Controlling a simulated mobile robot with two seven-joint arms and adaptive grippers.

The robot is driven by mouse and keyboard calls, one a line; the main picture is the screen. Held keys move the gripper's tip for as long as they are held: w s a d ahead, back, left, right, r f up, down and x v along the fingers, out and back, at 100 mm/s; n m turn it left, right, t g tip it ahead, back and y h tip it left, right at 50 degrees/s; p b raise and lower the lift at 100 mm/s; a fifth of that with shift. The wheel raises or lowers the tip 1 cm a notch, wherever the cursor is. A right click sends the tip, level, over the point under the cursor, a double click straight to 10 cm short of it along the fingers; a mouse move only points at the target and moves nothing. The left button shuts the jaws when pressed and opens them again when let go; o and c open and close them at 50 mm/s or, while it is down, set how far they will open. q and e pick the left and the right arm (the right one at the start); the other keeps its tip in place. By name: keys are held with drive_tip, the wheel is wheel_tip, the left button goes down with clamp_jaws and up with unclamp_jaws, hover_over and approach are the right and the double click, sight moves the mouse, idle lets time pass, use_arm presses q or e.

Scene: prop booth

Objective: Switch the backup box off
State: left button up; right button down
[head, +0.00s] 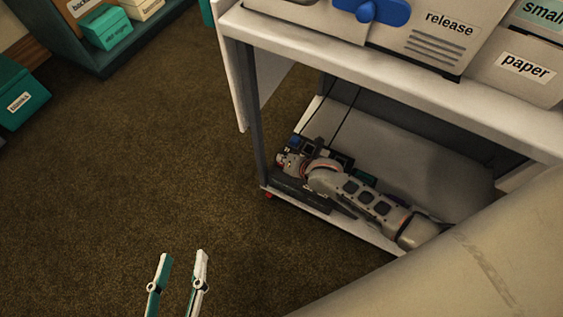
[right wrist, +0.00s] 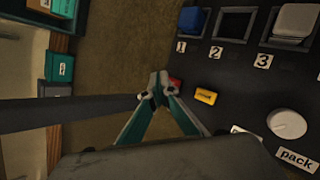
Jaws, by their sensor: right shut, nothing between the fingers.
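A dark unit (head: 298,188) sits on the lower shelf of the white cart, partly hidden by my right arm. In the right wrist view its black panel (right wrist: 232,75) carries positions 1, 2 and 3, a small red part (right wrist: 175,83) and a small yellow label (right wrist: 206,96) too small to read. My right gripper (right wrist: 160,84) is shut and empty, its tips beside the red part; I cannot tell whether they touch. No label naming the backup box is clearly readable on this unit. My left gripper (head: 178,272) is open and empty above the carpet.
The cart's upper shelf (head: 400,95) overhangs my right arm, with bins marked release (head: 440,45) and paper (head: 525,68) on it. A cart post (head: 256,140) stands near my right gripper. Teal boxes (head: 108,28) are at upper left. Open carpet (head: 130,160) lies left of the cart.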

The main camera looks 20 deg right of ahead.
drive_tip(key=shift+w+r+p, duration=0.1)
drive_tip(key=shift+r+p, duration=1.5)
drive_tip(key=shift+r, duration=0.85)
use_arm(q)
wheel_tip(320, 180, up, 7)
drive_tip(key=w+t, duration=0.1)
drive_tip(key=w, duration=0.1)
drive_tip(key=shift+w+r+t, duration=0.15)
drive_tip(key=shift+w+t, duration=0.05)
drive_tip(key=shift+t, duration=0.1)
use_arm(e)
drive_tip(key=shift+f, duration=0.2)
